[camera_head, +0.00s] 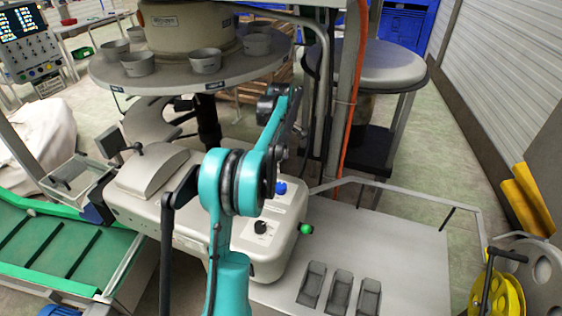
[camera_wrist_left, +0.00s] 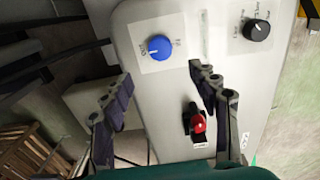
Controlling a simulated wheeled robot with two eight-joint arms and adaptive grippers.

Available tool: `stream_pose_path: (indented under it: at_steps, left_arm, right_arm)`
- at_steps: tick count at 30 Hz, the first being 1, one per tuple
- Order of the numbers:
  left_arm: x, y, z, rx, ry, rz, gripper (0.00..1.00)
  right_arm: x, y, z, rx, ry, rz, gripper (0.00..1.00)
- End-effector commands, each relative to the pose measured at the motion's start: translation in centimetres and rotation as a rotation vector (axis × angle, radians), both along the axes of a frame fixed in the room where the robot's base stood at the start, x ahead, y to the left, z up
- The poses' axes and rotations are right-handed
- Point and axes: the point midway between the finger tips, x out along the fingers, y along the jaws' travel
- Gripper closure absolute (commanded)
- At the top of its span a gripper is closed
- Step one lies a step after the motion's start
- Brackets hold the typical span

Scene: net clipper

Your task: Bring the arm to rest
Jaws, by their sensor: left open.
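My left arm, teal and black, rises in the middle of the head view. Its gripper (camera_head: 278,103) is up over the white clipper machine (camera_head: 190,215), in front of the round table. In the left wrist view the two dark fingers of this gripper (camera_wrist_left: 161,75) stand apart with nothing between them. Beyond them lies the machine's panel with a blue knob (camera_wrist_left: 159,47), a black knob (camera_wrist_left: 257,30) and a switch with a red tip (camera_wrist_left: 197,123). I cannot tell whether a finger touches the panel. My right gripper is in neither view.
A round grey table (camera_head: 175,77) with several metal cups stands behind the machine. A green conveyor (camera_head: 60,250) is at the left. A grey tabletop (camera_head: 400,255) with dark holders is at the right, with a yellow reel (camera_head: 508,297) beyond. A green-tipped knob (camera_head: 306,229) sticks out of the machine.

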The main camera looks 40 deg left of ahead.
Motion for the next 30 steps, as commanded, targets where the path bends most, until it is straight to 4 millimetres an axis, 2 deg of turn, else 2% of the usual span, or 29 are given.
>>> stream_pose_path:
  at_steps: [9,11,13,17,22,26,30]
  left_arm:
    - [0.0,-0.1,0.0,0.000,-0.001,-0.004,0.40]
    - [-0.1,-0.6,0.3,0.003,-0.007,-0.024,0.40]
    - [-0.3,-2.0,0.9,0.013,-0.022,-0.080,0.40]
    - [-1.6,-6.5,2.6,0.050,-0.076,-0.282,0.40]
    - [-4.9,-13.8,4.2,0.129,-0.167,-0.632,0.40]
    - [-8.4,-18.8,4.2,0.202,-0.231,-0.897,0.40]
    - [-12.7,-23.5,3.0,0.293,-0.294,-1.177,0.40]
  right_arm:
    - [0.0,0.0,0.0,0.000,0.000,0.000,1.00]
    - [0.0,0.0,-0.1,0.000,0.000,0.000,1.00]
    - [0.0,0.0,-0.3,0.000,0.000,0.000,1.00]
    - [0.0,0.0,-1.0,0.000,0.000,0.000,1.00]
    - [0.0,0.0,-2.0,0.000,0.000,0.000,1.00]
    - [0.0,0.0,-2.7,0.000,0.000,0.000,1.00]
    - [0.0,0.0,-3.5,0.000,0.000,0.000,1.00]
